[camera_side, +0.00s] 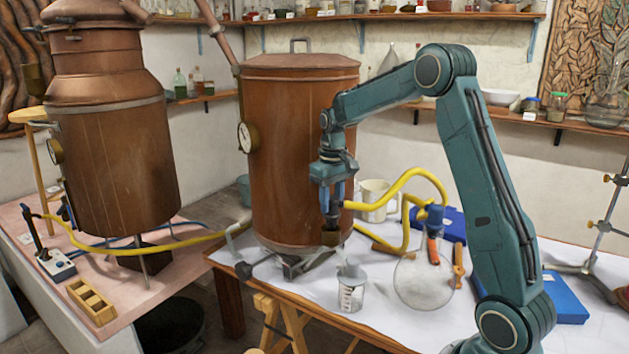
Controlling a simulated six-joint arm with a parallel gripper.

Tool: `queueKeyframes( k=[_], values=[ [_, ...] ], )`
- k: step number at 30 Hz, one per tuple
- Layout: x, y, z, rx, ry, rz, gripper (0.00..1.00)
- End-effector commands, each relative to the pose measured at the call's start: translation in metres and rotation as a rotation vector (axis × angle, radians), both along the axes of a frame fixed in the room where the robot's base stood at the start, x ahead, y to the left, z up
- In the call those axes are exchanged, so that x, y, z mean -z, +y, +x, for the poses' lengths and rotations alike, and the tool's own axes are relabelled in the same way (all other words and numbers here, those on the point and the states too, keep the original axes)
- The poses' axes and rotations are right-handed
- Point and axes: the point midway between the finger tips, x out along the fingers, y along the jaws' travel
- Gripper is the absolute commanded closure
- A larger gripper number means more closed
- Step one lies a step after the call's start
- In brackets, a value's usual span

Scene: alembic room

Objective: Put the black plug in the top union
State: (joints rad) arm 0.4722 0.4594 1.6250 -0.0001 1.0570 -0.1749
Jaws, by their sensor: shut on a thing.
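My gripper (331,208) points down in front of the lower right side of the copper barrel (290,150). It is shut on a small dark piece (332,222) that looks like the black plug; the fingers hide most of it. A yellow hose (385,195) runs right from beside the fingers; I cannot tell whether it joins the plug. A brass fitting (331,239) shows just below the dark piece, low on the barrel. I cannot tell whether they touch, or which fitting is the top union.
A small beaker (351,287) stands below the gripper, with a round glass flask (422,280) to its right. A cream mug (374,200) is behind. A blue book (562,300) lies at right. A copper still (112,150) stands at left.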

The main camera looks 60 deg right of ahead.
Motion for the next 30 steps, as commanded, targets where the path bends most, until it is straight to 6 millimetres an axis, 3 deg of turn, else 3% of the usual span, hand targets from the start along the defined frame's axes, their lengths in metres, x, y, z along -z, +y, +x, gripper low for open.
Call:
queueKeyframes(
  k=[30],
  values=[
    [0.0061,0.0000,0.0000,0.000,0.000,0.000,0.90]
  ],
)
